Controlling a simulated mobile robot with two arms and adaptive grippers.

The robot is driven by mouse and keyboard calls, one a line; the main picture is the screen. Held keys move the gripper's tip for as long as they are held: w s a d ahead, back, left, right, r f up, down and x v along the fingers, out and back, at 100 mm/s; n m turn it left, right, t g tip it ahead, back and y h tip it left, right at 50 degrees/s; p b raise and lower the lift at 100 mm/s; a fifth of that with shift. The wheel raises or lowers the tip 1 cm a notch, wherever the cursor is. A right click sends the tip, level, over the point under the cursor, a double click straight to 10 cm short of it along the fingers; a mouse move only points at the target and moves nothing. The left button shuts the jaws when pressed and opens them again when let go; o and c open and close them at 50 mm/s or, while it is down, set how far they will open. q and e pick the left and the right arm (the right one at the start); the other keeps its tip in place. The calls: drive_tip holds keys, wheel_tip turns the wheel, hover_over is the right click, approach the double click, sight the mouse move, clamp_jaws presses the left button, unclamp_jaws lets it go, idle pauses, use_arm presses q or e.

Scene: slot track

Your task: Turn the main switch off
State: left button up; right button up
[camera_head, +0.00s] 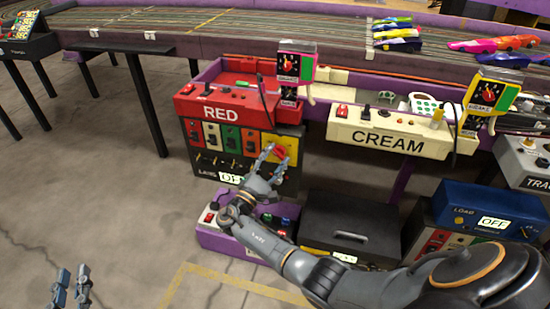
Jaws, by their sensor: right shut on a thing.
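A white label (231,178) reading OFF is low on the box, partly covered by the gripper. My left gripper (72,287) is at the bottom left, open and empty above the floor.
A CREAM panel (387,139) and a blue LOAD box (490,209) with an OFF label are to the right. The slot track (200,32) runs behind. The left floor is clear.

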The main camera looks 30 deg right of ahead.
drive_tip(key=o, duration=1.2)
drive_tip(key=shift+c, duration=0.2)
drive_tip(key=v, duration=1.2)
